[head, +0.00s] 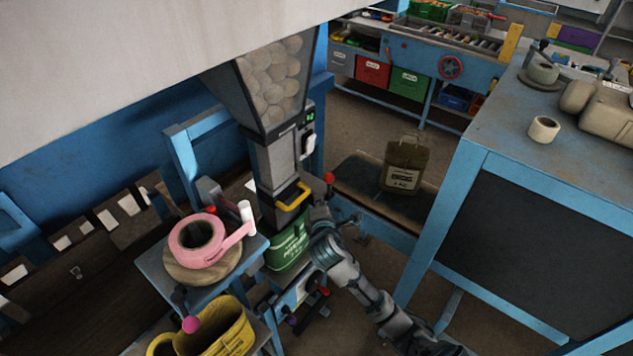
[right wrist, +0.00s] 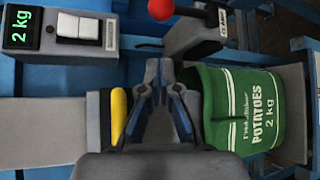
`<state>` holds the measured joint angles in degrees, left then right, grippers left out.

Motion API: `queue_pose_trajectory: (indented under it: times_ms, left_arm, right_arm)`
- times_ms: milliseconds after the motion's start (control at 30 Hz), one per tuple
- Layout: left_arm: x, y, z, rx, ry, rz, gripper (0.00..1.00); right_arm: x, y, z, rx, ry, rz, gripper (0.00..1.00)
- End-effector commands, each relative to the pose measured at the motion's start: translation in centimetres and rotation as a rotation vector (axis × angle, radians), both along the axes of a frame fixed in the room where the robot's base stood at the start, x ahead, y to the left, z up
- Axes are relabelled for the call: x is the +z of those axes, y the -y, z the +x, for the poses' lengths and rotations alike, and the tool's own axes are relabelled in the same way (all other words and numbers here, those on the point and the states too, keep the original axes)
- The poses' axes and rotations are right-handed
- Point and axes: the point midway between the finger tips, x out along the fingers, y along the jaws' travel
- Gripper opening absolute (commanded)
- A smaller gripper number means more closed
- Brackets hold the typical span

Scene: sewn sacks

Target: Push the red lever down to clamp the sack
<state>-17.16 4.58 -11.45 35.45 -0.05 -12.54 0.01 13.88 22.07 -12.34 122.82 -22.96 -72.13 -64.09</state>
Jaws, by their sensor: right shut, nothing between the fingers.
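The red lever's ball knob (head: 329,177) sits beside the grey filling spout in the head view. In the right wrist view the red knob (right wrist: 161,9) is at the top edge, on a dark arm beside a CLAMP label (right wrist: 222,19). A green potato sack (head: 288,248) hangs under the spout, its mouth around the outlet; the green sack (right wrist: 243,108) also fills the right of the wrist view. My right gripper (head: 319,214) is in front of the spout, below the knob and apart from it. Its fingers (right wrist: 166,78) are shut and empty. My left gripper is out of view.
A yellow handle (head: 294,197) is on the spout near my right gripper. A small table with pink tape (head: 199,241) stands to the left. A blue-framed bench (head: 560,150) is at the right. A filled brown sack (head: 404,164) stands on the belt behind.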

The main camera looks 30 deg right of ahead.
Motion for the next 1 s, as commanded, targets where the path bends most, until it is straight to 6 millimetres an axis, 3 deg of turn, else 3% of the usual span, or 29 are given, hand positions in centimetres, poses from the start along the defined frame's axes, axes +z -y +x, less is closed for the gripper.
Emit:
queue_pose_trajectory:
  times_ms: [267,700,1000]
  left_arm:
    - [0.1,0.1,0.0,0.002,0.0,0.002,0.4]
    - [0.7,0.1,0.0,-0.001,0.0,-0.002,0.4]
    - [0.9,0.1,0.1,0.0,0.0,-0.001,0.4]
  right_arm:
    - [-0.2,0.5,0.4,0.0,0.0,0.003,0.0]
    - [-1.8,2.8,6.8,-0.001,0.0,0.001,0.0]
    - [-2.6,4.1,8.7,0.0,0.0,0.003,0.0]
